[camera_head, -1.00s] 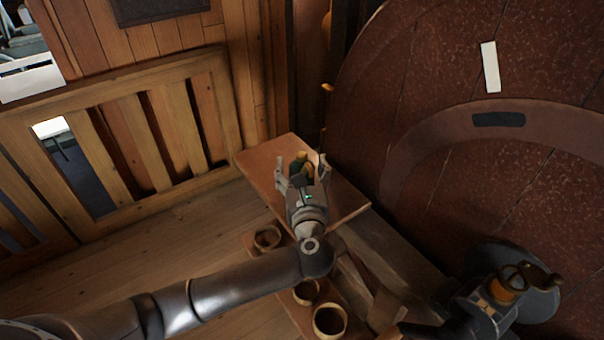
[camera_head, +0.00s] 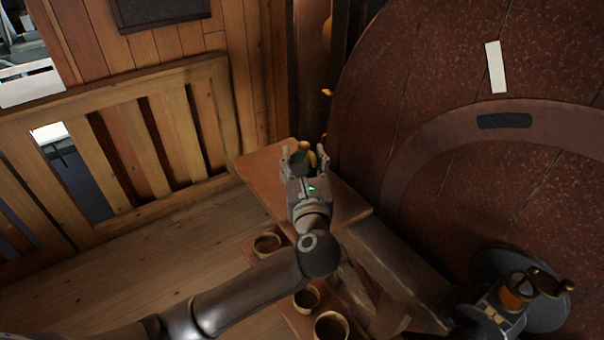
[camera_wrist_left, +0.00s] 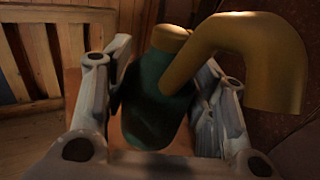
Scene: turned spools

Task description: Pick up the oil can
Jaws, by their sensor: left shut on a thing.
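The oil can (camera_wrist_left: 153,105) has a dark green body, a brass cap and a thick, bent brass spout (camera_wrist_left: 250,45). In the left wrist view it stands between the two fingers of my left gripper (camera_wrist_left: 160,115), which is shut on its body. In the head view the can (camera_head: 306,158) shows small at the gripper's far end, over the wooden bench top (camera_head: 262,165). My left gripper (camera_head: 305,160) hides part of it. I cannot tell whether the can touches the bench top. My right gripper is not in view.
Several round wooden bowls (camera_head: 331,326) sit on a lower shelf beside the bench. A large reddish round wall (camera_head: 430,70) rises on the right. A slatted wooden railing (camera_head: 120,150) stands at the left. A dark mechanism with brass parts (camera_head: 515,295) is at lower right.

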